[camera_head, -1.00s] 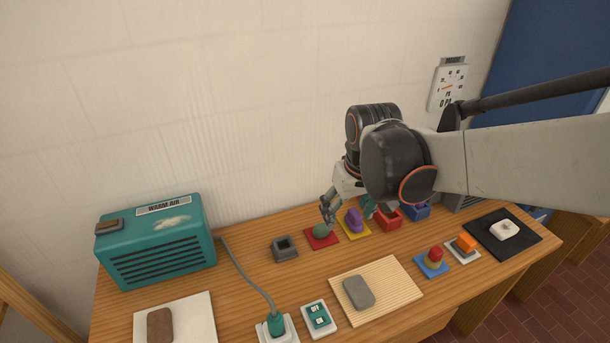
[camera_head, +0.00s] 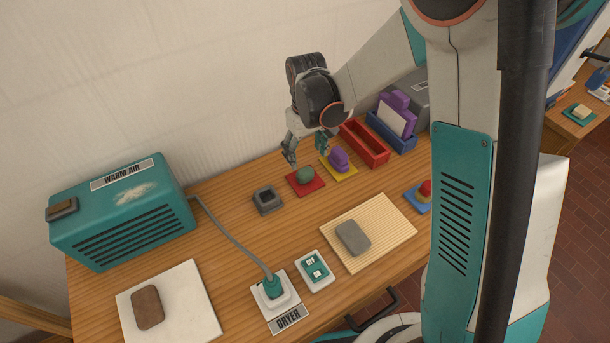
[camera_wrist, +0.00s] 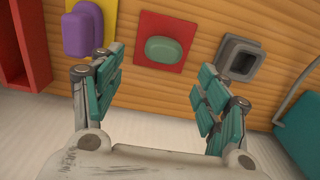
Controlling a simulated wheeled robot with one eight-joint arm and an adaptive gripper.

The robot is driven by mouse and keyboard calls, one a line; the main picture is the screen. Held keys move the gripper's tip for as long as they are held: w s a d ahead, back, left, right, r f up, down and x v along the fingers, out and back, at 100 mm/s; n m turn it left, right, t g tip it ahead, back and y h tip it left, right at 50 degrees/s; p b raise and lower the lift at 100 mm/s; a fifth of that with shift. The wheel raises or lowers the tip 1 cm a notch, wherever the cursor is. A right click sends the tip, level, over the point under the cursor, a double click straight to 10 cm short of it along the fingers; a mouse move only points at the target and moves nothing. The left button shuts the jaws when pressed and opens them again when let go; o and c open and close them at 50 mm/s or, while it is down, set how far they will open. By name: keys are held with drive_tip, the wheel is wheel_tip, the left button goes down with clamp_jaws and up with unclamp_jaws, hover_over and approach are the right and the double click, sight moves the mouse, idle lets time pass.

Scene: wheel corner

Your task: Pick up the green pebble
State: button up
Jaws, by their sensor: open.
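The green pebble (camera_head: 305,175) is a rounded green lump on a red square pad (camera_head: 293,184) near the back of the wooden bench. My gripper (camera_head: 305,155) hangs just above and behind it, with its fingers apart and nothing between them. In the wrist view the pebble (camera_wrist: 164,49) lies beyond the fingertips of my gripper (camera_wrist: 160,82), roughly centred between them and apart from both.
A purple object (camera_head: 338,160) on a yellow pad (camera_head: 349,173) sits right of the pebble, with a red bin (camera_head: 366,146) beyond it. A grey square holder (camera_head: 267,200) stands to the left. The wall (camera_head: 150,80) is close behind my gripper.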

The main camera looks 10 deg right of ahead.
sight(305, 170)
drive_tip(key=f+b, duration=0.1)
drive_tip(key=f, duration=0.3)
drive_tip(key=f+b, duration=0.2)
drive_tip(key=f, duration=0.2)
drive_tip(key=shift+s+a+f, duration=0.15)
drive_tip(key=shift+s+f, duration=0.05)
drive_tip(key=shift+f, duration=0.2)
drive_tip(key=shift+r, duration=0.1)
drive_tip(key=c, duration=1.3)
